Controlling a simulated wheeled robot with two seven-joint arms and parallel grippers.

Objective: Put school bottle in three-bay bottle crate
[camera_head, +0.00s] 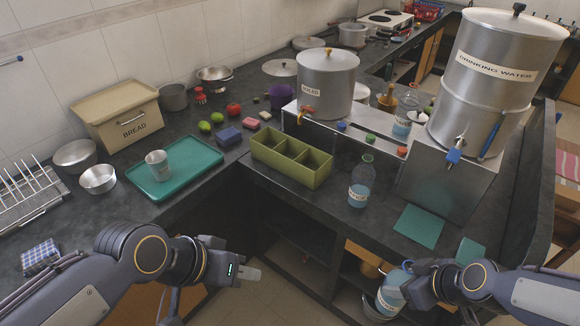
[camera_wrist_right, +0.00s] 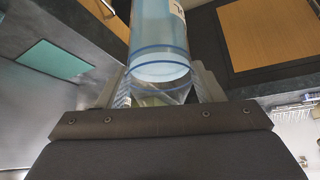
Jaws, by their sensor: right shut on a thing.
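The olive-green three-bay crate (camera_head: 262,155) stands on the dark counter, and its bays look empty. My right gripper (camera_head: 404,290) is shut on a clear bottle (camera_head: 390,291) with blue liquid and a white label. It holds the bottle low, in front of the counter's edge, right of and below the crate. In the right wrist view the bottle (camera_wrist_right: 160,62) is between the two fingers; its label cannot be read. A similar bottle (camera_head: 361,183) stands right of the crate, and another (camera_head: 402,124) is farther back. My left gripper (camera_head: 250,272) is over the floor gap, with no object visible in it.
A teal tray (camera_head: 190,181) with a steel cup (camera_head: 158,165) lies left of the crate. A blue sponge (camera_head: 228,137) is close to the crate's left. Large steel canisters (camera_head: 327,80) (camera_head: 490,70) stand behind and right. A teal mat (camera_head: 419,226) lies at the front right.

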